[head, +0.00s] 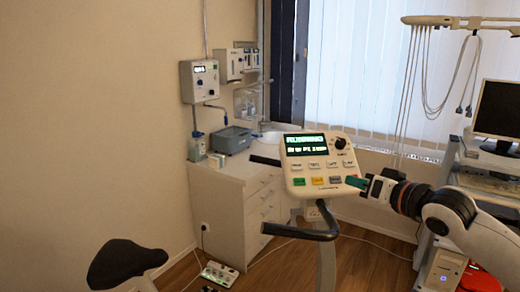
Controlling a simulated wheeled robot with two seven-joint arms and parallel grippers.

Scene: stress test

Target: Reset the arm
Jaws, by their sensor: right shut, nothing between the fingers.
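My right arm comes in from the right edge, and its gripper (357,183) points left. The fingers are dark green and shut, with nothing seen between them. The fingertips appear at the lower right edge of the exercise bike's console (318,172), beside its row of coloured buttons. I cannot tell whether they touch it. The console has a lit green screen (305,145) and a black knob (340,143). My left gripper is not in view.
A black handlebar (300,233) and black bike saddle (125,262) are in front. A cart with a monitor (497,110) stands at right. A power strip (219,274) and cables lie on the floor.

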